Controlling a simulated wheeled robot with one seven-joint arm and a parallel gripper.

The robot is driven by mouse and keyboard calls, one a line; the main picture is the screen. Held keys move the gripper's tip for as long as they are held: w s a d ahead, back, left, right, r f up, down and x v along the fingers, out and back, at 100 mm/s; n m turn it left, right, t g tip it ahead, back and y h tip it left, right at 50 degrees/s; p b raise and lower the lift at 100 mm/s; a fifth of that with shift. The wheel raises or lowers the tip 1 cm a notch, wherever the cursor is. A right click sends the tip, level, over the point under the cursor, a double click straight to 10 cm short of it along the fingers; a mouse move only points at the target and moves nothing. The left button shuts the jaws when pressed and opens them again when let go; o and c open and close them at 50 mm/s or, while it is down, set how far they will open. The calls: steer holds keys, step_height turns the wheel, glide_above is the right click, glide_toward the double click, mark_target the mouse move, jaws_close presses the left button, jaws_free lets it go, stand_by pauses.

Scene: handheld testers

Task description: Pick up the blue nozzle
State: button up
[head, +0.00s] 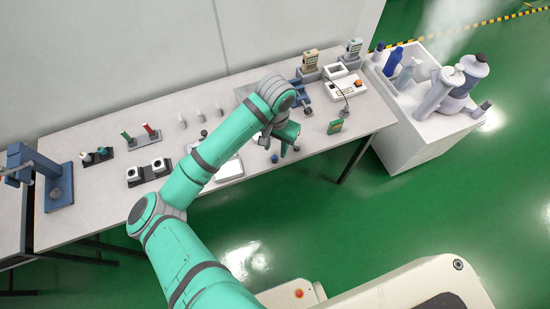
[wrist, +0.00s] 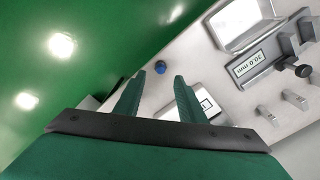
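The blue nozzle (wrist: 160,67) is a small round blue piece on the grey table near its front edge in the wrist view. In the head view it is a small blue spot (head: 275,158) on the table, left of my gripper. My gripper (head: 288,146) is above the front part of the table. In the wrist view its two green fingers (wrist: 156,92) are apart with nothing held between them. The nozzle appears beyond the fingertips, between their lines, and apart from them.
The table (head: 90,212) carries a blue press stand (head: 57,190) at the left, black holders (head: 148,172) and a white device (head: 347,86) at the right. A white cabinet (head: 400,145) with bottles adjoins the right end.

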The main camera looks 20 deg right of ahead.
mark_target(275, 157)
steer(key=shift+s+a+f, duration=0.1)
steer(key=shift+a+f, duration=0.05)
steer(key=shift+f, duration=2.2)
jaws_close()
steer(key=shift+r, duration=0.15)
